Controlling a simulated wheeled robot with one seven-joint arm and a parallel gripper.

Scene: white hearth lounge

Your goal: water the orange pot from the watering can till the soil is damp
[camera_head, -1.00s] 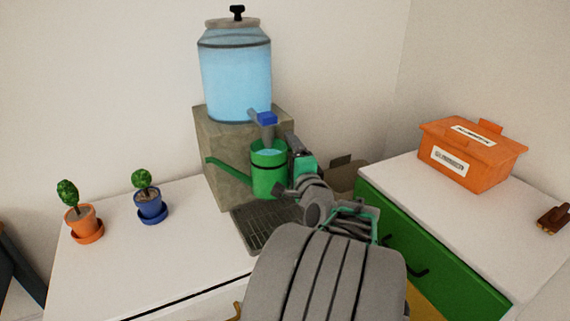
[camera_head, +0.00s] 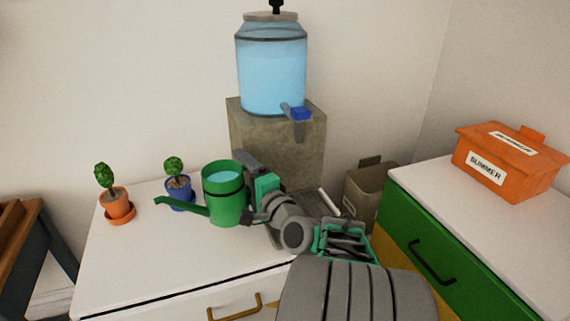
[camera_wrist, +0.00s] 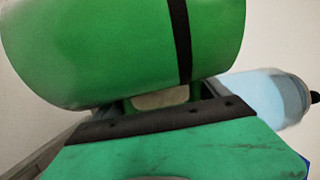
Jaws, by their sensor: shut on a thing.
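The green watering can (camera_head: 222,205) has a black band and water showing in its open top. My gripper (camera_head: 252,207) is shut on its right side and holds it roughly upright above the white counter. Its spout points left, with the tip near the pots. In the wrist view the can's green wall (camera_wrist: 110,55) fills the upper part. The orange pot (camera_head: 117,203) stands on an orange saucer at the counter's left, with a small round-topped plant. Its soil is hard to make out. The spout tip is to the right of it, apart from it.
A blue pot (camera_head: 180,190) with a similar plant stands behind the spout. A water dispenser (camera_head: 271,75) with a blue tap (camera_head: 300,113) sits on a stone block (camera_head: 290,150). An orange box (camera_head: 507,165) is on the right cabinet. The counter's front left is clear.

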